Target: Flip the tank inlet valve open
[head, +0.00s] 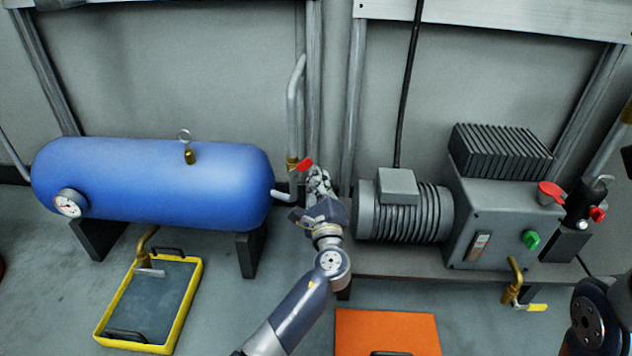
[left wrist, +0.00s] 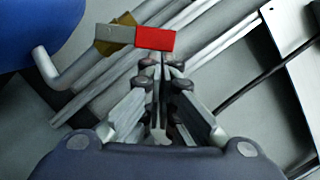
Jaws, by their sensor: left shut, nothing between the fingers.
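The blue tank (head: 150,182) lies on dark supports at the left. A grey pipe with a brass valve (head: 292,164) rises beside its right end. The valve's red-tipped lever (head: 305,164) points right and slightly up, across the upright pipe. In the left wrist view the red lever end (left wrist: 155,39) lies just beyond the fingertips, with the brass body (left wrist: 113,40) to its left. My left gripper (head: 318,176) is shut and empty, close to the lever; I cannot tell whether it touches it. My right gripper is not in view.
A grey motor and compressor unit (head: 500,215) stands to the right of my left arm. A yellow-rimmed tray (head: 188,302) lies on the floor below the tank. An orange box (head: 385,328) is at the bottom centre. Vertical pipes run close behind the valve.

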